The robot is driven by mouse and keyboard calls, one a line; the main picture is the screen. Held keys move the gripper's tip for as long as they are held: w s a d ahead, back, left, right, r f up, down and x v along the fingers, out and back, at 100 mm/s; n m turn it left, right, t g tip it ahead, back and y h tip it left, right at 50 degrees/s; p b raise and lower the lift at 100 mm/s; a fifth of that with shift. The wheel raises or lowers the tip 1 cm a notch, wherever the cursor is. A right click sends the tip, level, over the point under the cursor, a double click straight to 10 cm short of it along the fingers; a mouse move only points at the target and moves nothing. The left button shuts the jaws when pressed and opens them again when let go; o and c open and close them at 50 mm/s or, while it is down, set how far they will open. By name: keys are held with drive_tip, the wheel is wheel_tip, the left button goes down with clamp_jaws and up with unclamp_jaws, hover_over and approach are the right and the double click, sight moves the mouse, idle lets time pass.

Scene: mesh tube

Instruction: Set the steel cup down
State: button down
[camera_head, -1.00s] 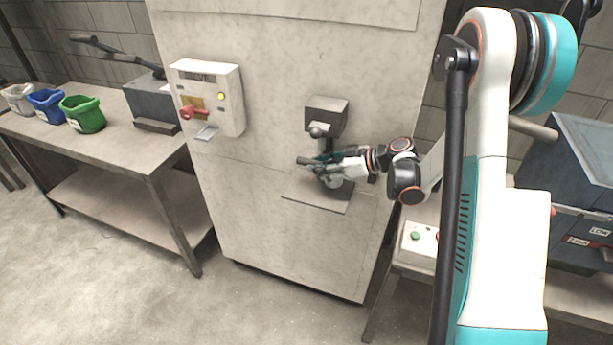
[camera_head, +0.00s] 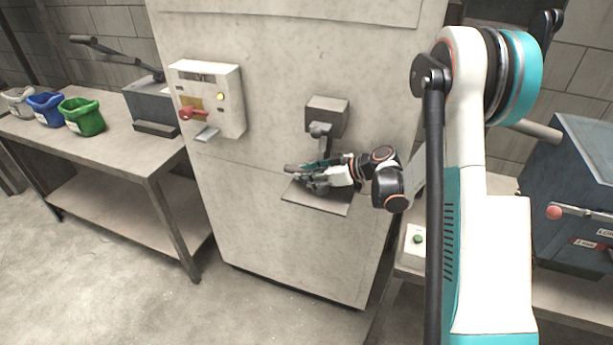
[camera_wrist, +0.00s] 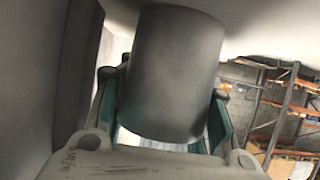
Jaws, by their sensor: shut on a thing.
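The steel cup (camera_wrist: 175,75) is a dark grey cylinder that fills the middle of the wrist view. My gripper (camera_wrist: 168,108) is shut on it, with a teal-lined finger on each side. In the head view my gripper (camera_head: 310,178) is low in front of the tall concrete-grey cabinet, below a dark spout block (camera_head: 327,115) and just above a flat grey shelf plate (camera_head: 322,199). The cup is small and mostly hidden by the fingers there. I cannot tell whether its base touches the plate.
A control box (camera_head: 207,98) with a red handle is on the cabinet to the left. A bench (camera_head: 128,148) at left holds green (camera_head: 83,117) and blue (camera_head: 46,108) bins. A small box with a green button (camera_head: 418,239) is at right. The floor in front is clear.

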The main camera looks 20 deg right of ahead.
drive_tip(key=c, duration=0.9)
unclamp_jaws()
drive_tip(key=shift+r+p, duration=0.2)
drive_tip(key=shift+p, duration=0.1)
drive_tip(key=p+v, duration=0.2)
drive_tip(key=v, duration=1)
drive_tip(key=shift+a, duration=0.1)
